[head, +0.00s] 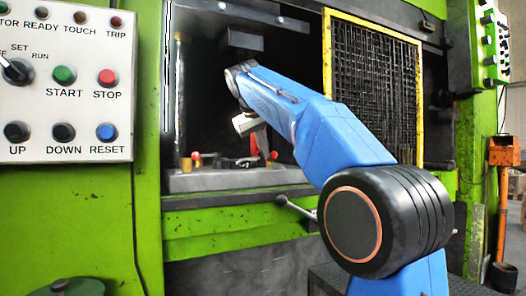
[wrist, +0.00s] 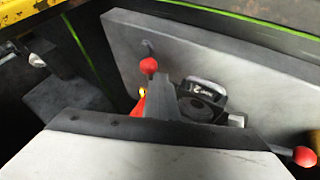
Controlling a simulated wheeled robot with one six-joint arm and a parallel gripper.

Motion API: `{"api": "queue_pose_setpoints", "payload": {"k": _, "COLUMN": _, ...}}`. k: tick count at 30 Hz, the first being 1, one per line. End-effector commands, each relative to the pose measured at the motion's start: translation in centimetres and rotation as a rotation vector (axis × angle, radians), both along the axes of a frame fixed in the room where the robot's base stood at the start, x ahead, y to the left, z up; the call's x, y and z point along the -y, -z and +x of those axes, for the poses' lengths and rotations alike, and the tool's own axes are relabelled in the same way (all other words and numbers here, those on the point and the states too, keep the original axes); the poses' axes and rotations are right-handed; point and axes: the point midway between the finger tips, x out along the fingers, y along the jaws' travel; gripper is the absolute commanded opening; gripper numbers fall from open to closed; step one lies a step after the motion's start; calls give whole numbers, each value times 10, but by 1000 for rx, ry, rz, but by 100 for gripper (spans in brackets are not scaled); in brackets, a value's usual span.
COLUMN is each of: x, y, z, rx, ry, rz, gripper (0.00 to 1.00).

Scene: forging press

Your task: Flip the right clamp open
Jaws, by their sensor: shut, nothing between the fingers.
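My gripper (head: 264,150) is inside the press opening, pointing down at the right part of the bed. In the wrist view its dark fingers (wrist: 168,92) are together with nothing between them. Beside them is a clamp with a dark metal body (wrist: 202,98) and a red part (wrist: 138,108) partly hidden behind the fingers. A red ball knob (wrist: 148,66) shows just above the fingertips; I cannot tell if they touch. Another red knob (wrist: 305,156) is at the right edge. In the head view a red knob (head: 274,155) shows close beside my gripper.
A pale grey plate (wrist: 225,65) lies behind the clamp. Another red-topped clamp (head: 196,158) is at the left of the bed (head: 215,181). The yellow-framed mesh guard (head: 372,90) is right of the opening. A lever (head: 290,204) sticks out below the bed. A control panel (head: 65,85) is at left.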

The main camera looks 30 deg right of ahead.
Motion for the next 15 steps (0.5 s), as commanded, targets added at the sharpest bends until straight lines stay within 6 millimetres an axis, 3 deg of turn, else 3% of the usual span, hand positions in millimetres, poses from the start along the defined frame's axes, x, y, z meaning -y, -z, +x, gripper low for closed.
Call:
{"api": "queue_pose_setpoints", "payload": {"k": 8, "x": 13, "y": 0, "z": -4, "rx": 0, "ry": -117, "rz": -1, "gripper": 0}}
{"api": "queue_pose_setpoints", "payload": {"k": 15, "x": 31, "y": 0, "z": -6, "rx": 1, "ry": -327, "rz": 1, "gripper": 0}}
